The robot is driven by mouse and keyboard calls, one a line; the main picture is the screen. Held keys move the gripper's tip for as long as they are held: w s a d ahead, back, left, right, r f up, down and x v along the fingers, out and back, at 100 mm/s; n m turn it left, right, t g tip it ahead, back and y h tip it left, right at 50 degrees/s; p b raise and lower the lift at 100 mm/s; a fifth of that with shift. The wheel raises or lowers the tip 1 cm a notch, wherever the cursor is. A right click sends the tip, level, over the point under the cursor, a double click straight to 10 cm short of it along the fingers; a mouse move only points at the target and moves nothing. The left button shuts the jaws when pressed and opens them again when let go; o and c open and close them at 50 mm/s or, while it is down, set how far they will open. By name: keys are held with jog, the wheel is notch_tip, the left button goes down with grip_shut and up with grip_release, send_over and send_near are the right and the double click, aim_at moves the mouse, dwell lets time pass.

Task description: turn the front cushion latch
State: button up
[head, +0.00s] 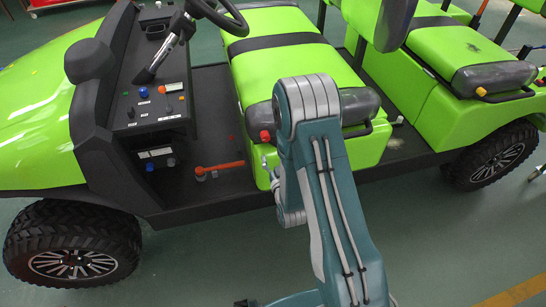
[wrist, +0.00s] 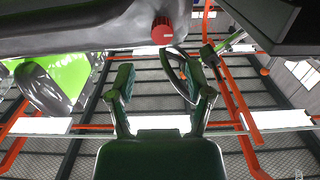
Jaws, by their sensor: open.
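The front cushion latch is a small red knob (head: 265,136) at the front side corner of the front green seat, by the dark end of its cushion. In the wrist view the red knob (wrist: 162,30) hangs at the top, under a dark grey edge, with a pale mark on its face. My gripper (wrist: 157,78) is open and empty, its two fingers apart below the knob in the picture and not touching it.
The green cart has a dashboard with coloured knobs (head: 143,92), an orange lever (head: 220,168) on the floor and a steering wheel (head: 222,14). The rear seat has a yellow knob (head: 481,92). The green floor (head: 440,240) beside the cart is mostly clear.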

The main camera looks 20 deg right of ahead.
aim_at(266, 140)
jog(key=w, duration=0.8)
jog(key=shift+w+a, duration=0.15)
jog(key=shift+w, duration=0.3)
jog(key=shift+c, duration=1)
jog(key=c, duration=0.4)
